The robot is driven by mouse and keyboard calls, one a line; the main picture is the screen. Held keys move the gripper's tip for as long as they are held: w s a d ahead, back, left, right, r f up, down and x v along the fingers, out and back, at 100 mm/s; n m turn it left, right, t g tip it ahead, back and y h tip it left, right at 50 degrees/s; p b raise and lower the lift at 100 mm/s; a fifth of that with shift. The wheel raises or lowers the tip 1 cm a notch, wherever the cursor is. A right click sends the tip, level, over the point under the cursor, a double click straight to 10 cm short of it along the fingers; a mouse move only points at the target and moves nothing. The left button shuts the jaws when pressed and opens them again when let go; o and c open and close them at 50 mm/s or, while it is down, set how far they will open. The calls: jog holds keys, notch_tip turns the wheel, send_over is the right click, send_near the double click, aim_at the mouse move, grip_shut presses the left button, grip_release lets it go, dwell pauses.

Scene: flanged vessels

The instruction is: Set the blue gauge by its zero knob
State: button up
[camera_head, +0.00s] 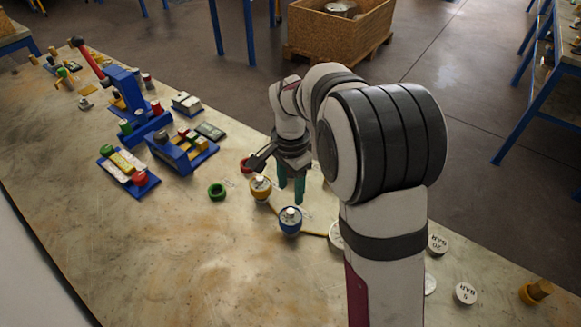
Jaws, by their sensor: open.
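The blue gauge (290,221) stands upright on the workbench, with a white top and a small knob on it. A similar yellow gauge (260,188) stands just behind it to the left. My gripper (291,200) points down with its green fingers apart and empty. Its fingertips are above and behind the blue gauge in the picture; I cannot tell the exact gap. My arm covers the bench to the right of the gauge.
Blue fixtures (181,149) stand farther left. White labelled discs (466,293) and a brass part (537,291) lie at right. The front-left bench surface (180,250) is clear.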

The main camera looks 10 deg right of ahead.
notch_tip(320, 180, up, 8)
jog(key=shift+f, duration=0.1)
jog(key=s+f+n+y, duration=0.1)
jog(key=s+n, duration=0.5)
jog(key=s, duration=2.2)
jog(key=shift+a+f+y, duration=0.25)
jog(key=shift+a+y, duration=0.1)
jog(key=shift+y, duration=0.05)
